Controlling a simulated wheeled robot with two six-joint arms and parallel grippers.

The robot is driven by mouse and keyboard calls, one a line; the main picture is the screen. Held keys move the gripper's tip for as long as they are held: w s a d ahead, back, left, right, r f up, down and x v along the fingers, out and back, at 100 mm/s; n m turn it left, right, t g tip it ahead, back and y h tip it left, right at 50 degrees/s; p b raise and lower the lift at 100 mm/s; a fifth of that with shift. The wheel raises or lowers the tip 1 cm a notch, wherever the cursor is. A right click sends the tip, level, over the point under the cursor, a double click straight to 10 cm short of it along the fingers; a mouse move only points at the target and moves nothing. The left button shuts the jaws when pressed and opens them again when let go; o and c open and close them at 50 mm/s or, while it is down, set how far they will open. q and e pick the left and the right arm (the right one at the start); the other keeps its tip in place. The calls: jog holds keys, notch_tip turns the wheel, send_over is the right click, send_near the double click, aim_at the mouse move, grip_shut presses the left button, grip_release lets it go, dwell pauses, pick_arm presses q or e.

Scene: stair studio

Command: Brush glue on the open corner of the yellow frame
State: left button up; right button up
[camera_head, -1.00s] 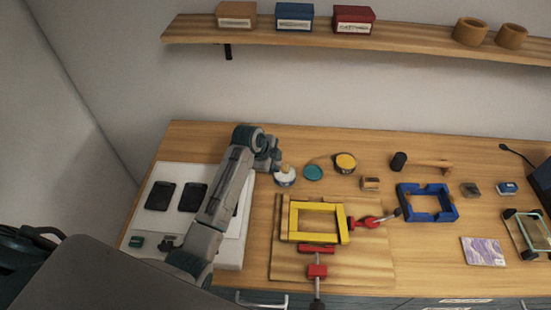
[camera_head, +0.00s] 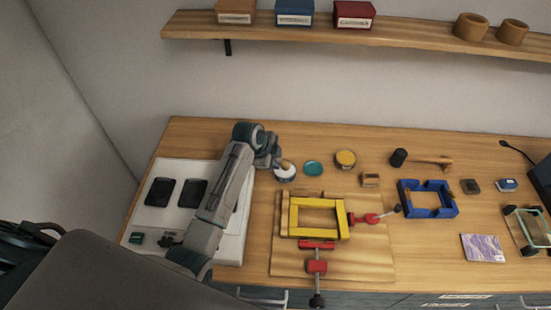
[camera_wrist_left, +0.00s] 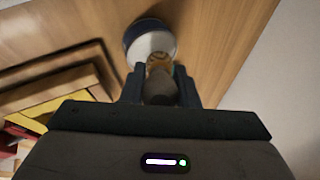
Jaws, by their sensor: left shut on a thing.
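The yellow frame (camera_head: 313,233) lies flat on a wooden board, with red clamps (camera_head: 317,266) at its front and right sides. I cannot tell which corner is open. A white glue jar with a blue rim (camera_head: 284,178) stands behind the frame; it also shows in the left wrist view (camera_wrist_left: 150,43). My left gripper (camera_head: 276,162) is at the jar. In the left wrist view its fingers (camera_wrist_left: 158,85) are shut on the brush (camera_wrist_left: 159,88), a brownish handle pointing toward the jar. The bristles are hidden. My right gripper is not in view.
A teal lid (camera_head: 313,168) and a yellow round tin (camera_head: 346,159) lie right of the jar. A blue frame (camera_head: 428,211), a mallet (camera_head: 425,160) and a small wooden block (camera_head: 370,180) are further right. A grey-white tray with dark pads (camera_head: 159,192) is at left.

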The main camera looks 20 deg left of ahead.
pick_arm(q)
jog(key=shift+s+f, duration=0.1)
jog(key=shift+f, duration=0.4)
dwell(1.7)
jog(key=shift+r, duration=0.1)
jog(key=shift+r, duration=3.45)
jog(key=shift+f, duration=0.1)
